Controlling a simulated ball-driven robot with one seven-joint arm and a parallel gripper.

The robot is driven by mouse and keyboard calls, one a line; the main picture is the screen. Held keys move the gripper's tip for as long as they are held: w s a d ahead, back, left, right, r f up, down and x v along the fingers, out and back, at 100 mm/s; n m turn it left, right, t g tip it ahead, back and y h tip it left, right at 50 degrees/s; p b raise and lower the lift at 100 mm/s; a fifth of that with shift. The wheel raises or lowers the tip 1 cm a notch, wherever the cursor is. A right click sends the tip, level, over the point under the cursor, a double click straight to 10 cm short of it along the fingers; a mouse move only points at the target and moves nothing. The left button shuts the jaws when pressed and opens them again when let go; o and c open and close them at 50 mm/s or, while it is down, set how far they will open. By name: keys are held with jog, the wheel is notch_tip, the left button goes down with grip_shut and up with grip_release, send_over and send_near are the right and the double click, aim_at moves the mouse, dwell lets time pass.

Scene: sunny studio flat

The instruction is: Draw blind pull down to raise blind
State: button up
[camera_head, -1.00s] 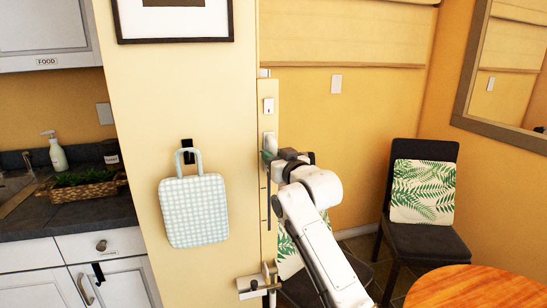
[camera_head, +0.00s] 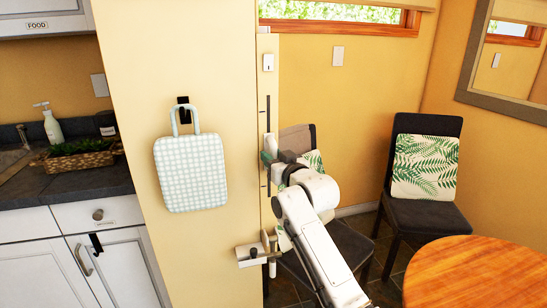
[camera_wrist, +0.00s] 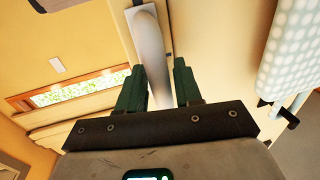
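The finger contact is partly hidden by the gripper body. The cream blind (camera_wrist: 60,125) shows gathered beside the bright window (camera_wrist: 80,90) in the wrist view, which is turned over. In the head view the lower part of the window (camera_head: 340,12) is uncovered; the blind is above the frame.
A checked bag (camera_head: 190,172) hangs on the wall left of my arm. A bracket (camera_head: 255,253) juts out below my gripper. One chair (camera_head: 425,215) stands to the right, another is partly behind my arm. A round wooden table (camera_head: 475,275) is at lower right.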

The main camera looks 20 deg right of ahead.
jog(key=shift+o, duration=0.8)
jog(key=shift+r, duration=0.1)
jog(key=shift+s, duration=0.1)
jog(key=s+d, duration=0.2)
jog(key=s, duration=0.8)
jog(key=shift+s, duration=0.2)
